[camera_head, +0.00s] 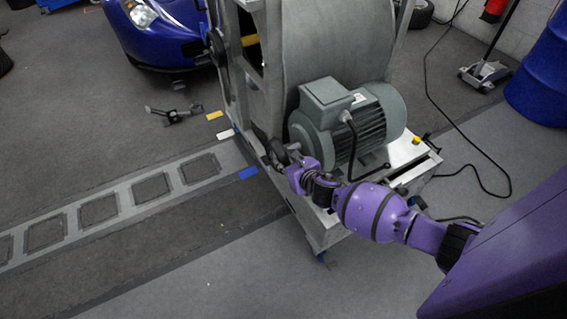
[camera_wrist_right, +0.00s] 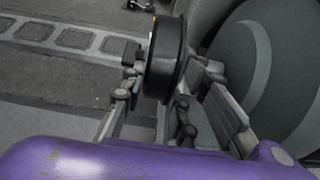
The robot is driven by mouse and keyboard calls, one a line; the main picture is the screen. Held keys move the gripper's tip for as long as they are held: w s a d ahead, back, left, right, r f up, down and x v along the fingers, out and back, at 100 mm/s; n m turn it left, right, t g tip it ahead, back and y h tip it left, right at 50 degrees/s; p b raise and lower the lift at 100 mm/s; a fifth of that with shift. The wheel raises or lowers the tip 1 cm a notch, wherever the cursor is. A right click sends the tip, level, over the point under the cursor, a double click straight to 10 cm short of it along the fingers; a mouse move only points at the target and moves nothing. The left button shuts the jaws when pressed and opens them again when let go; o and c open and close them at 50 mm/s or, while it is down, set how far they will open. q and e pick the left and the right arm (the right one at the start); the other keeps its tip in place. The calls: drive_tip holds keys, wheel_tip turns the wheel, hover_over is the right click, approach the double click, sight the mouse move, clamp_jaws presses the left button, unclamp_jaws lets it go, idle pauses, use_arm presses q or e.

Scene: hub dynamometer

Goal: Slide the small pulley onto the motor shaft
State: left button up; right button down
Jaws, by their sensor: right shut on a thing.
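The small pulley (camera_wrist_right: 165,60) is a dark, wide wheel, seen nearly edge-on in the right wrist view. My right gripper (camera_wrist_right: 165,88) is shut on it, with fingers on both sides. In the head view the right gripper (camera_head: 284,158) is at the left end of the grey-green motor (camera_head: 345,120). The pulley shows there as a small dark disc (camera_head: 277,150) near the motor's end. The motor's round face (camera_wrist_right: 275,65) is right of the pulley in the wrist view. The motor shaft is hidden, so I cannot tell whether the pulley is on it. My left gripper is not in view.
The motor stands on a metal frame (camera_head: 325,222) beside a large grey drum (camera_head: 335,40). A black cable (camera_head: 353,150) hangs from the motor near my arm. Floor is free at lower left.

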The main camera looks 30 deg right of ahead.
drive_tip(key=shift+d+f, duration=0.1)
drive_tip(key=shift+d, duration=0.2)
idle(0.5)
drive_tip(key=c, duration=1.3)
unclamp_jaws()
drive_tip(key=shift+d+f, duration=0.1)
drive_tip(key=shift+o, duration=0.4)
drive_tip(key=shift+s+f, duration=0.1)
drive_tip(key=shift+o, duration=1.4)
drive_tip(key=shift+r+p+v, duration=0.2)
drive_tip(key=shift+p+v, duration=0.75)
drive_tip(key=shift+v, duration=0.3)
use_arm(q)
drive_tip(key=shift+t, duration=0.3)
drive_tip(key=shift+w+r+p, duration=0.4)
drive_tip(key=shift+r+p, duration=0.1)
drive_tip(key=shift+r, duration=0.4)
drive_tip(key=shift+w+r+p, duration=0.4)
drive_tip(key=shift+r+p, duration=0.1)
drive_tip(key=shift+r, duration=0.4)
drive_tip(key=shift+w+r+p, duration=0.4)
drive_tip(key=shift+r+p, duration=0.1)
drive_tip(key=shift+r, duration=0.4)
use_arm(e)
drive_tip(key=shift+v, duration=2.35)
